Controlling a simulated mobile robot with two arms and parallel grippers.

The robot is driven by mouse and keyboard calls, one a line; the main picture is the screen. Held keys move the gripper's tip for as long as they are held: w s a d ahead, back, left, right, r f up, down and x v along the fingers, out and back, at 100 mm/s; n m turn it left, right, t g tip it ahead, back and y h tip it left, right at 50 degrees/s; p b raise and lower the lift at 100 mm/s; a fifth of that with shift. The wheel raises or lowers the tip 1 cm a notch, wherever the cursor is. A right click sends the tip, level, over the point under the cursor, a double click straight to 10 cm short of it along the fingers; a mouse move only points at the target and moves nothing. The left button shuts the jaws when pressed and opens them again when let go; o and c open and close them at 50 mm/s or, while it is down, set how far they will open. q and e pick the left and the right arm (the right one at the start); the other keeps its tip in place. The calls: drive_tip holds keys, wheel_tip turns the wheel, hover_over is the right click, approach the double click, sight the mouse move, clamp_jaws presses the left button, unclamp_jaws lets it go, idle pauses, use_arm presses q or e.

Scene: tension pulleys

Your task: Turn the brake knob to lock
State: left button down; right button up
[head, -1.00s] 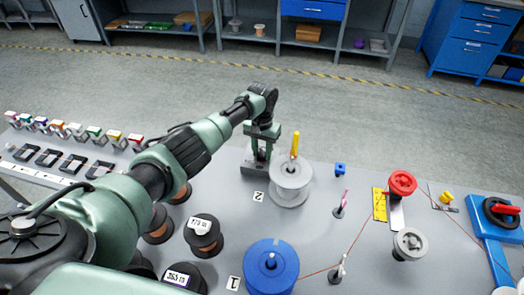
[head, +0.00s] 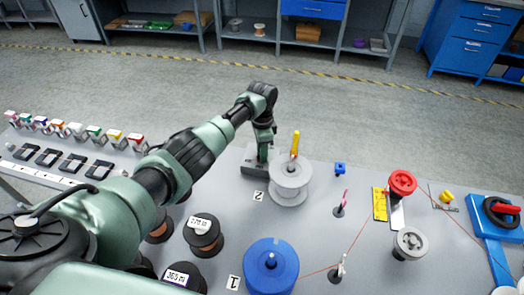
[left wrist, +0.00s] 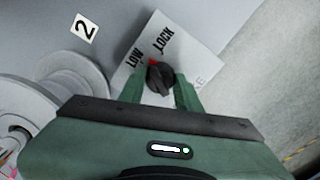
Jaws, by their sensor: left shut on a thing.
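The brake knob (left wrist: 160,78) is black with a red mark at its edge. It sits on a pale plate (left wrist: 188,45) printed LOW and LOCK; a third word is partly hidden. The red mark lies between LOW and LOCK. My left gripper (left wrist: 159,88) is shut on the knob, one green finger on each side. In the head view the left gripper (head: 264,146) is at the grey brake block (head: 252,168) by the table's far edge, and the knob is hidden there. My right gripper is not in view.
A pale spool (head: 290,182) with a yellow upright handle stands close right of the brake. A blue spool (head: 270,268) and dark wire spools (head: 203,236) stand nearer. A thin red wire runs past guide posts to the red pulley (head: 402,183).

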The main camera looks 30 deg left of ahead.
use_arm(q)
drive_tip(key=m, duration=0.6)
drive_tip(key=shift+m, duration=0.3)
idle(0.4)
drive_tip(key=c, duration=1)
unclamp_jaws()
drive_tip(key=shift+r, duration=0.1)
wheel_tip(320, 180, up, 8)
drive_tip(key=shift+f+b, duration=0.2)
drive_tip(key=shift+b, duration=0.25)
